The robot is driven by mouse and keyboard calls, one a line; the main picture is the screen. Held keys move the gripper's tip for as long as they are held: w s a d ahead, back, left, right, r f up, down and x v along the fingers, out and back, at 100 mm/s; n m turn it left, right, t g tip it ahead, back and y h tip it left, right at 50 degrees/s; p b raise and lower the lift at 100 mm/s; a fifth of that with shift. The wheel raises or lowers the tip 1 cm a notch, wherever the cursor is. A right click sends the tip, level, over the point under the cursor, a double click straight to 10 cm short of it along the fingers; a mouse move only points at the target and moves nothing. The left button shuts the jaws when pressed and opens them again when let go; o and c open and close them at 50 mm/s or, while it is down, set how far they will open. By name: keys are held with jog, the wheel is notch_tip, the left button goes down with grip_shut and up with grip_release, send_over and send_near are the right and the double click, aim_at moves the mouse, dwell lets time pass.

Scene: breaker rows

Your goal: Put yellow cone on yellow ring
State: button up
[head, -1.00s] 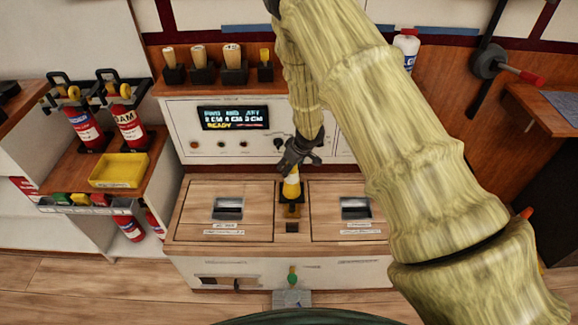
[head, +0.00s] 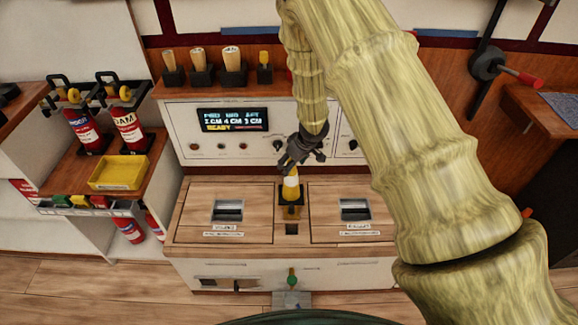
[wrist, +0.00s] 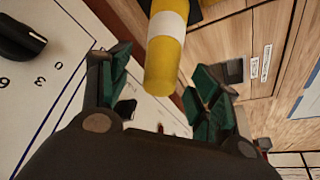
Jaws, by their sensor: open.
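The yellow cone (head: 291,188) with a white band stands upright in the middle of the wooden-topped cabinet. Its foot is on a small dark square base (head: 291,213) with some yellow at its edge; I cannot tell whether this yellow is the ring. My gripper (head: 296,164) is just above the cone's tip. In the wrist view the cone (wrist: 166,45) points its blunt tip toward my open gripper (wrist: 155,78). The tip shows between the two fingers, with a gap on each side.
A control panel with a lit display (head: 232,119) stands behind the cone. Slotted panels (head: 229,210) (head: 355,210) lie on either side of it. A yellow tray (head: 119,173) and extinguishers (head: 127,128) are on the left shelf. Several handled tools stand on the ledge above.

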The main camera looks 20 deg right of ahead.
jog(key=p+v, duration=0.1)
jog(key=v, duration=0.7)
jog(key=s+a+f+m+g, duration=0.1)
jog(key=s+a+f+m, duration=0.1)
jog(key=s+f, duration=0.75)
jog(key=s+a+f+m, duration=0.2)
jog(key=s+f, duration=0.4)
jog(key=s, duration=0.6)
jog(key=s+d+f+m+g+h, duration=0.1)
jog(key=s+f, duration=0.1)
jog(key=s, duration=0.9)
jog(key=s+d+f+m+g+h, duration=0.1)
jog(key=s+f, duration=0.2)
jog(key=s, duration=0.9)
jog(key=shift+d+g, duration=0.25)
jog(key=shift+g, duration=0.15)
